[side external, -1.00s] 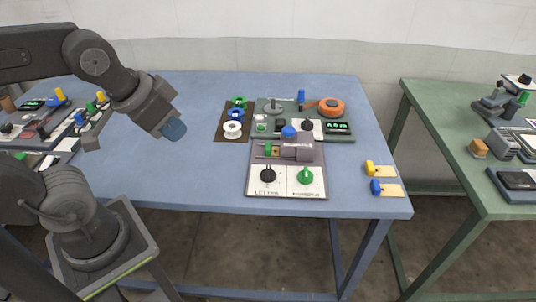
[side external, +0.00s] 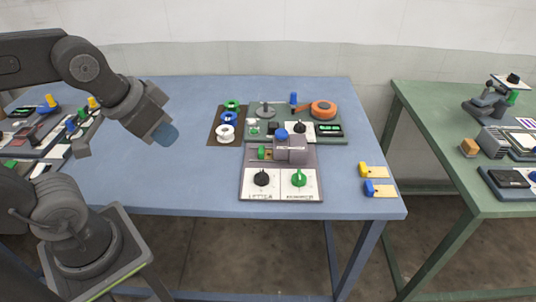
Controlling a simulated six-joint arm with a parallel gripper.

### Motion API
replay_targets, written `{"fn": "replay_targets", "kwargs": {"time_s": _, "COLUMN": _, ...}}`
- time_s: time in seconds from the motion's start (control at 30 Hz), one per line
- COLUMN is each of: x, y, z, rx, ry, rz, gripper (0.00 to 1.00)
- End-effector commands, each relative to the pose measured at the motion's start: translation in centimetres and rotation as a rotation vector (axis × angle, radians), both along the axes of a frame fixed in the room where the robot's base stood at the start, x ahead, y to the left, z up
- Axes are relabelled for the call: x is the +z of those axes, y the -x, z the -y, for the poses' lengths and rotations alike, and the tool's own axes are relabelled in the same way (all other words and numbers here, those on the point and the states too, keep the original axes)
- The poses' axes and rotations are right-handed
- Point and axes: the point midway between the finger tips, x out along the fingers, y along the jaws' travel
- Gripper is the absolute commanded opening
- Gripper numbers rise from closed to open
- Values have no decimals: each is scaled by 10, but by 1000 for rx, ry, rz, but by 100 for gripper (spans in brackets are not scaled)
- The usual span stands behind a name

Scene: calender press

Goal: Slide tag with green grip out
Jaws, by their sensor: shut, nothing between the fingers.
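The green grip (side external: 262,153) of the tag shows at the left side of the grey press block (side external: 291,150). The rest of that tag is hidden, and how deep it sits cannot be told. The press has a blue knob (side external: 281,134) on top.
Black and green knobs sit on the white front panel (side external: 280,184). Tags with yellow (side external: 366,169) and blue (side external: 371,187) grips lie to the right. Spools (side external: 225,132) and an orange reel (side external: 323,110) stand behind.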

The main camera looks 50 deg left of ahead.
Motion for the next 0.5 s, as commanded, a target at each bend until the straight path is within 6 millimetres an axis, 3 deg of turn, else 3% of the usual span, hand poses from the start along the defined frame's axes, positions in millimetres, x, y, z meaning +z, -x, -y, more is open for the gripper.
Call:
{"fn": "replay_targets", "kwargs": {"time_s": 0.33, "x": 0, "y": 0, "z": 0, "rx": 0, "ry": 0, "rz": 0, "gripper": 0}}
{"fn": "replay_targets", "kwargs": {"time_s": 0.5, "x": 2, "y": -4, "z": 0, "rx": 30, "ry": 15, "rz": -7, "gripper": 15}}
